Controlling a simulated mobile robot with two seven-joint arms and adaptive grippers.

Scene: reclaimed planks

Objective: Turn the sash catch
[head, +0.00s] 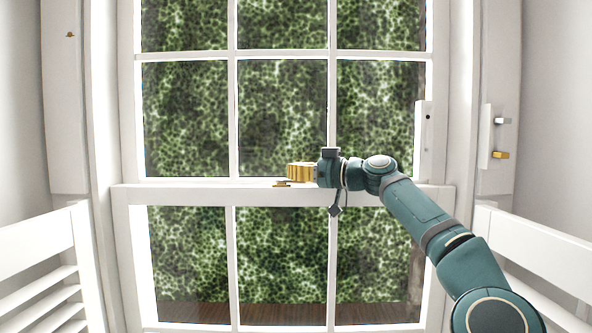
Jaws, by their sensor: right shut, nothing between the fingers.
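The sash catch (281,184) is a small brass piece on the white meeting rail of the window, near the middle of the head view. My right gripper (292,171) comes in from the right, with yellow fingers pointing left. The fingers are shut and empty. They are just above and to the right of the catch in the picture, partly overlapping the space over it. Whether they touch it I cannot tell. Part of the catch may be hidden behind the fingers. My left gripper is not in view.
The white meeting rail (180,194) runs across between upper and lower panes. White slatted panels stand at lower left (40,240) and lower right (535,245). A plate with a grey and a brass lever (500,155) is on the right frame. Space left of the gripper is free.

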